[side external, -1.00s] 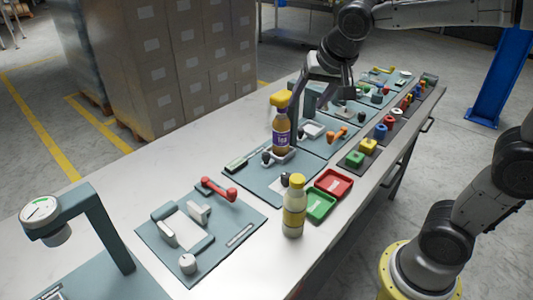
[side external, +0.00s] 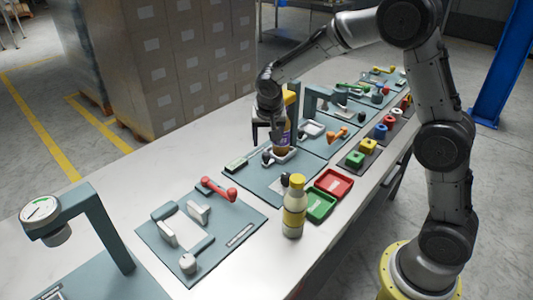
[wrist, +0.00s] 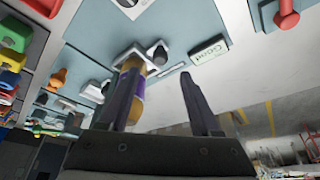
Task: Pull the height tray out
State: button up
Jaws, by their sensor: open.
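A small white tray (side external: 284,157) with a dark round knob (side external: 267,158) at its left sits on a blue-grey station plate. I take it to be the height tray. A bottle (side external: 292,108) with a yellow cap and purple label stands upright on it. My gripper (side external: 264,138) is open and empty, just left of the bottle and above the knob. In the wrist view, my fingers (wrist: 160,90) are spread apart. The tray (wrist: 130,56) and its knob (wrist: 158,53) lie beyond them, and the left finger partly hides the bottle (wrist: 133,84).
A second yellow-capped bottle (side external: 294,207) stands nearer, beside green (side external: 319,205) and red (side external: 335,182) bins. A grey arch (side external: 309,98) rises behind the tray. A station with a red lever (side external: 219,189) is at front left. The bench's left edge strip is clear.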

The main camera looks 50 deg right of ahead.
aim_at(266, 155)
jog(key=x, duration=0.8)
jog(key=shift+r, duration=0.1)
grip_shut()
dwell(1.2)
